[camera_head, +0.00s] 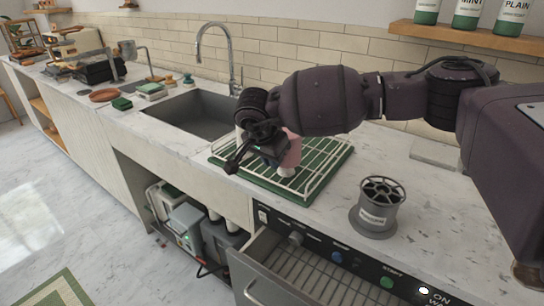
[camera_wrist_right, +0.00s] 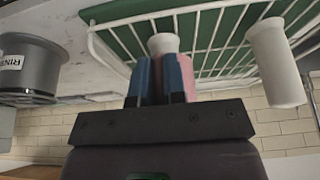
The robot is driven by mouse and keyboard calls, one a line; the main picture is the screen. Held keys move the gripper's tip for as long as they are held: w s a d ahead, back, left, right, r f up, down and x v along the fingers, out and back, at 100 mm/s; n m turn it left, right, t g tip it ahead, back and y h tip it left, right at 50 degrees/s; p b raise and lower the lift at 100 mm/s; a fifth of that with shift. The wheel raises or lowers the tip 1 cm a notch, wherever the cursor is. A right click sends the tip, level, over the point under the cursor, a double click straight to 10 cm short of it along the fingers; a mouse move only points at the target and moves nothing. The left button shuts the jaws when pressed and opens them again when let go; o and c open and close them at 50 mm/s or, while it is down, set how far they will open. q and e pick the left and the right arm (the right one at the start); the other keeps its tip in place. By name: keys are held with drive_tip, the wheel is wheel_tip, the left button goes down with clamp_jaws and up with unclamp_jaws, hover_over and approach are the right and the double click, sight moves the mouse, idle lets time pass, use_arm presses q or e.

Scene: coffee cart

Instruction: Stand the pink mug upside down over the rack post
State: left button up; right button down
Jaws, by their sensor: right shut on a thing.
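The pink mug (camera_head: 291,152) is held by my right gripper (camera_head: 272,153) above the drying rack (camera_head: 335,165), a white wire frame over a green tray. In the right wrist view, the blue fingers (camera_wrist_right: 162,78) are shut on the mug (camera_wrist_right: 187,68) and hide much of it. A white post (camera_head: 286,171) shows just below the mug and also in the right wrist view (camera_wrist_right: 163,43). I cannot tell whether the post's top is inside the mug. Another white post (camera_wrist_right: 273,62) stands to one side in the wrist view. My left gripper is not in view.
A grey rinser (camera_head: 377,207) stands on the counter right of the rack. The sink (camera_head: 190,113) with its tall faucet (camera_head: 234,65) lies to the left. An open metal drawer (camera_head: 300,275) juts out below. Bare counter (camera_head: 430,190) lies right of the rinser.

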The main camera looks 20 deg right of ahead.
drive_tip(key=shift+f, duration=0.2)
idle(0.5)
drive_tip(key=c, duration=1.1)
unclamp_jaws()
